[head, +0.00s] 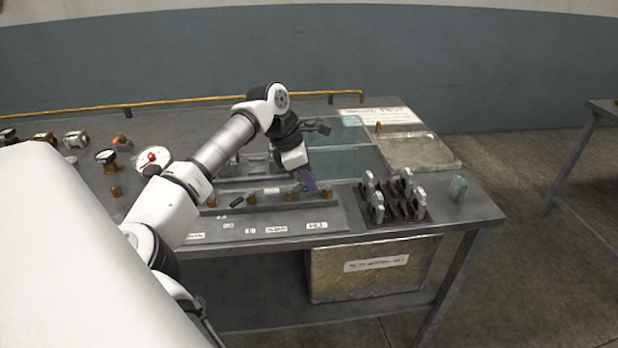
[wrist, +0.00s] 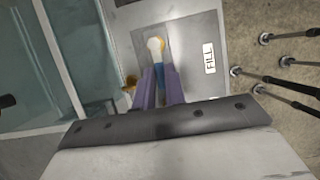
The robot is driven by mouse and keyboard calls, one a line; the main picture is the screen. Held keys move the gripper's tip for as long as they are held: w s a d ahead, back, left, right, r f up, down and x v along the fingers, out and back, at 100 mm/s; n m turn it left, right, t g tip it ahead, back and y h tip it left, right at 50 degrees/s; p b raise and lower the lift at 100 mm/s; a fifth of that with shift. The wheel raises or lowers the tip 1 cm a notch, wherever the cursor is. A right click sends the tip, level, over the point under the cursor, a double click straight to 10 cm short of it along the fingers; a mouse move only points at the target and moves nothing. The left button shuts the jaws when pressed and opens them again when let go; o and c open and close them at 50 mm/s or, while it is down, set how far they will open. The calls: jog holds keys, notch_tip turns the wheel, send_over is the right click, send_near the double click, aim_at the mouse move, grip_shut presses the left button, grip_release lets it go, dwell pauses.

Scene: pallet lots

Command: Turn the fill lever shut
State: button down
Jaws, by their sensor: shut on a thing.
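The fill lever (wrist: 159,71) shows in the wrist view as a short blue handle running from a pale and brass pivot (wrist: 155,46). The FILL label (wrist: 209,57) lies to the right of it. My gripper (wrist: 160,80) has its two purple fingers on either side of the blue handle, shut on it. In the head view my gripper (head: 310,183) reaches down to the right end of the valve row, above the FILL label (head: 317,225). There its fingers and arm mostly hide the lever. I cannot tell how far the lever is turned.
A dark rack with upright grey clips (head: 395,195) stands to the right of the FILL label. A green block (head: 457,188) sits near the table's right edge. Other brass fittings (head: 289,191) line the panel to the left. A shallow tray (head: 420,151) lies at the back right.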

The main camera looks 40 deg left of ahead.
jog(key=c, duration=1.5)
grip_release()
jog(key=shift+o, duration=0.2)
